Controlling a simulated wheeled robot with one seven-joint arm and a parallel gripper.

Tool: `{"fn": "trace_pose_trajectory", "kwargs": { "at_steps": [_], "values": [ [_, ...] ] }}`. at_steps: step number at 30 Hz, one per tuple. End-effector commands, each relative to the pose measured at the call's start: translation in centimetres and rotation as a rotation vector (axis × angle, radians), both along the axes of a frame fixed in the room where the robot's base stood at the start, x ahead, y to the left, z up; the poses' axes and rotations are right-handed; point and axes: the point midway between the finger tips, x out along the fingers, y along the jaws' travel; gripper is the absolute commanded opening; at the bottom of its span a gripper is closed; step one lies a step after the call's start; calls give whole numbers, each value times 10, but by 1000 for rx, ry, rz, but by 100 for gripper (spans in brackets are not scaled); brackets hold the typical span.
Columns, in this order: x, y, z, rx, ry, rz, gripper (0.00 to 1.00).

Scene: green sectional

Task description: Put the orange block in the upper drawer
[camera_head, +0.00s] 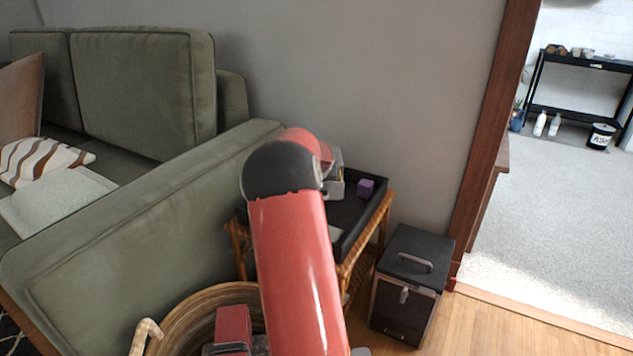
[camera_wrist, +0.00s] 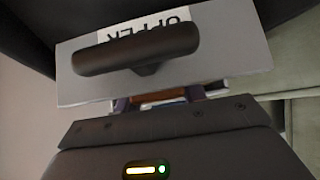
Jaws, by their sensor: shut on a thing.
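In the wrist view, the front of the upper drawer (camera_wrist: 225,72) is a light grey panel with a dark bar handle (camera_wrist: 135,50) and an upside-down "UPPER" label. My gripper (camera_wrist: 168,103) is just below it in the picture, its fingertips partly hidden by the panel. An orange-brown strip between the fingers looks like the orange block (camera_wrist: 180,95), and my gripper is shut on it. Most of the block is hidden. How far the drawer is open cannot be told. In the head view, my red arm covers the gripper and block.
A wooden side table (camera_head: 388,205) with a black tray (camera_head: 365,217) stands beside the green sofa (camera_head: 140,215). A purple block (camera_head: 366,187) lies in the tray. A wicker basket (camera_head: 190,325) and a black box (camera_head: 410,285) stand on the floor. Floor is free at right.

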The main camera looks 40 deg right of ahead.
Motion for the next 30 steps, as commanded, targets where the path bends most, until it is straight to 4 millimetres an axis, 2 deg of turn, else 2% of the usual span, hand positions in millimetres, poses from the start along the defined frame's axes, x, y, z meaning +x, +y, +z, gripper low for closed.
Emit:
{"fn": "trace_pose_trajectory", "kwargs": {
  "at_steps": [13,14,18,26,30],
  "values": [
    [0,0,-8,-1,0,1,18],
    [0,0,-6,-1,-1,0,44],
    [0,0,-6,-1,0,1,62],
    [0,0,-5,-1,0,1,62],
    [-2,2,1,-2,-1,1,62]
  ]
}}
